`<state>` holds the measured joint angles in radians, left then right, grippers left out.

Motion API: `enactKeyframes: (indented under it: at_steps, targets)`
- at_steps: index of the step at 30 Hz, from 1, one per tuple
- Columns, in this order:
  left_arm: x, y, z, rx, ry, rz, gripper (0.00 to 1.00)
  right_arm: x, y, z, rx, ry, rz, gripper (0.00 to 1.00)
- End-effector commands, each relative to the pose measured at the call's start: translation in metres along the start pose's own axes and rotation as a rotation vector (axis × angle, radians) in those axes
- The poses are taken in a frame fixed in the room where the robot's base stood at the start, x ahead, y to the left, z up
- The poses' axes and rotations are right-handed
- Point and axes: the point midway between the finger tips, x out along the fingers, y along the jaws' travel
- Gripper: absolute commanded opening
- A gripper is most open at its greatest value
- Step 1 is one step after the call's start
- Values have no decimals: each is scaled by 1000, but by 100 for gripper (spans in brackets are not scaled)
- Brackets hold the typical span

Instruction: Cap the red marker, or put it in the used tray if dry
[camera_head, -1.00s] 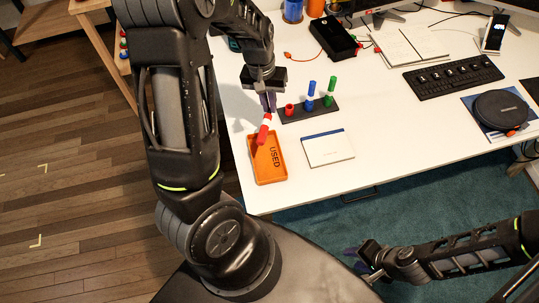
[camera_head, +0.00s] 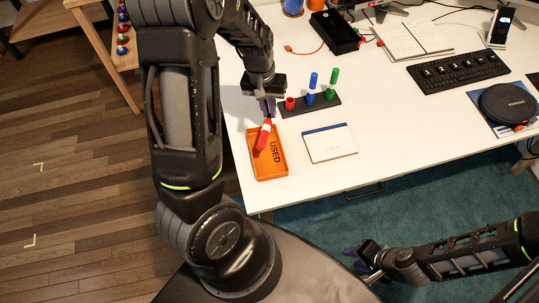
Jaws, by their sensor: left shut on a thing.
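The red marker (camera_head: 263,134) is held tilted by my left gripper (camera_head: 267,110), over the far end of the orange used tray (camera_head: 269,172). I cannot tell whether the marker touches the tray. A dark marker stand (camera_head: 318,107) is just right of the gripper. In it are a red cap (camera_head: 290,103) without a marker, an upright blue marker (camera_head: 311,88) and an upright green marker (camera_head: 332,82). My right gripper (camera_head: 358,260) is low at the bottom, off the table; its fingers are partly hidden and small.
A notepad (camera_head: 329,144) lies right of the tray. A black box (camera_head: 335,34), open notebook (camera_head: 412,40), keyboard strip (camera_head: 458,71) and round black case (camera_head: 506,105) sit farther off. The white table (camera_head: 410,125) is clear in the middle and front right.

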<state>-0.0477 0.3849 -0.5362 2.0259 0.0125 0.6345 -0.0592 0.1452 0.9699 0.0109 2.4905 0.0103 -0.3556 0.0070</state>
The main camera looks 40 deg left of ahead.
Motion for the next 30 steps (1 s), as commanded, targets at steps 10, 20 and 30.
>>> enactKeyframes:
  at_steps: [10,20,30]
  targets:
    - [0,0,0,0,0,0,29,0,0,0,0,0,0,36]
    - [-1,0,0,0,0,0,34,0,0,0,0,0,0,36]
    - [-39,0,-2,1,5,2,34,2,1,0,0,0,0,36]
